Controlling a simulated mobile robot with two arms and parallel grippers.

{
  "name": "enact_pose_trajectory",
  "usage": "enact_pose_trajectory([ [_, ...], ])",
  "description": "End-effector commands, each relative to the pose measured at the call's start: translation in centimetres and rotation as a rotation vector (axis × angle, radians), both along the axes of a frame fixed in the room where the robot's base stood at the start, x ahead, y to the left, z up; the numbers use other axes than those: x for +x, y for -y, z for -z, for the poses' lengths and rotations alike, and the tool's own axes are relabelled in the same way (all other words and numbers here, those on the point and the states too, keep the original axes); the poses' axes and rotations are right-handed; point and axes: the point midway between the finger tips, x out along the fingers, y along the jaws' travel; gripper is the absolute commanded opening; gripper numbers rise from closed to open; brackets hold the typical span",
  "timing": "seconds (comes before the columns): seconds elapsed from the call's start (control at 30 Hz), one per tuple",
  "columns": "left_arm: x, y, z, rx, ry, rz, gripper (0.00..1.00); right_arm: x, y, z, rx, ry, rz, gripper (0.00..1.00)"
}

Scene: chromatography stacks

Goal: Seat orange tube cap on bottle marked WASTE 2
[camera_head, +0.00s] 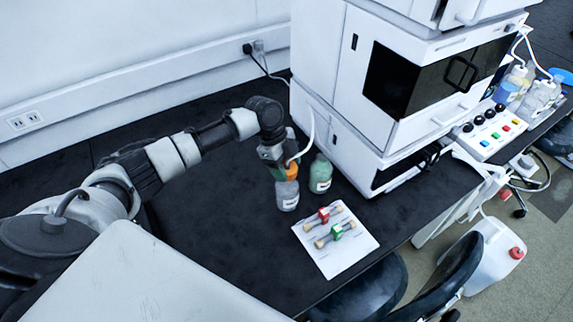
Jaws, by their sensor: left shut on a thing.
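My left gripper (273,163) reaches in from the left and points down beside the white instrument. It is shut on the orange tube cap (291,171), from which a white tube (309,143) curves up to the instrument. The cap is right at the mouth of a clear grey bottle (287,196) with a white label. I cannot tell whether the cap is on the neck or just above it. A green bottle (321,173) with a white label stands close on the right. Both labels are too small to read. My right gripper is not in view.
A white sheet (341,261) with red and green clamped columns lies in front of the bottles. The instrument stack (352,110) stands close behind. A button panel (487,131) and several bottles are at right. The black bench (215,215) is clear on the left.

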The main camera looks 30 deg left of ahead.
Motion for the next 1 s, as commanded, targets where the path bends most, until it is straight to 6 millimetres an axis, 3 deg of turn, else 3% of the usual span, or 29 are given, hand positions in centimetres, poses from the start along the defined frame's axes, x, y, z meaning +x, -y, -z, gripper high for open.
enact_pose_trajectory([
  [0.53,0.0,0.0,1.8,0.000,0.000,0.001,0.33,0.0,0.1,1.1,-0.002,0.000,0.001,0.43],
  [1.0,0.0,0.0,2.1,0.000,0.000,0.000,0.33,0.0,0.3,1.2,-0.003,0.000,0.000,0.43],
])
